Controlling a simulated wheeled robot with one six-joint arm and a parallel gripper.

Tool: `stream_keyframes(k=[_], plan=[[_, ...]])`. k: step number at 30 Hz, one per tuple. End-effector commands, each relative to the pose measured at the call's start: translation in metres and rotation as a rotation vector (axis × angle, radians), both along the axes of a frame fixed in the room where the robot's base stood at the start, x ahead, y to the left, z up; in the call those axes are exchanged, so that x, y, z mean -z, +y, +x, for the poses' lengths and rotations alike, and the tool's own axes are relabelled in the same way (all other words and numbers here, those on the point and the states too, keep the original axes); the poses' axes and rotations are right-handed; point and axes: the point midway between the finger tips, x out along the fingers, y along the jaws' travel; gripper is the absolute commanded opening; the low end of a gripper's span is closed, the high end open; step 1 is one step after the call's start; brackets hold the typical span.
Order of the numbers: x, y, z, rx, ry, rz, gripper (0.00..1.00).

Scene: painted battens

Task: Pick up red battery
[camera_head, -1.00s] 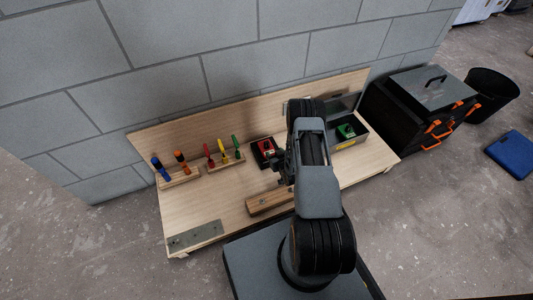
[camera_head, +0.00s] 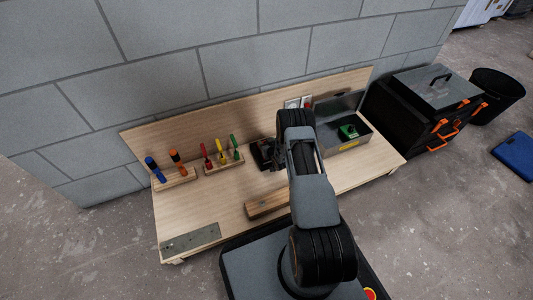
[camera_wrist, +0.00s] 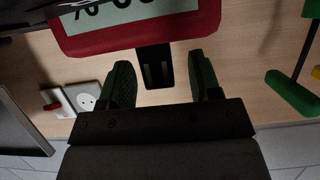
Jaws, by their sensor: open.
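The red battery (camera_wrist: 135,37) fills the top middle of the wrist view, with a pale label and a black tab (camera_wrist: 153,68) sticking out towards my gripper. My gripper (camera_wrist: 162,84) is open, its two dark fingers pointing at the red battery with the tab between them in the picture. I cannot tell whether either finger touches it. In the head view my arm hides the red battery, and only part of a black holder (camera_head: 261,152) shows beside my arm.
A grey open metal box (camera_head: 345,146) holding a green battery (camera_head: 348,131) stands right of my arm. A tool rack (camera_head: 224,163) with screwdrivers is to the left. A wooden batten (camera_head: 266,204) lies in front. Wall sockets (camera_wrist: 86,97) show behind. The bench's left front is mostly clear.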

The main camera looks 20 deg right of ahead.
Motion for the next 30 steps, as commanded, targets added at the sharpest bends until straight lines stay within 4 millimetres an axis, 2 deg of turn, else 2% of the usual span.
stream_keyframes(k=[9, 26, 30], plan=[[0.0003, -0.0001, 0.0027, 0.000, 0.000, 0.001, 0.56], [0.0005, -0.0002, 0.0024, 0.000, 0.000, 0.001, 0.02], [0.0005, -0.0002, 0.0024, 0.001, 0.000, 0.001, 0.00]])
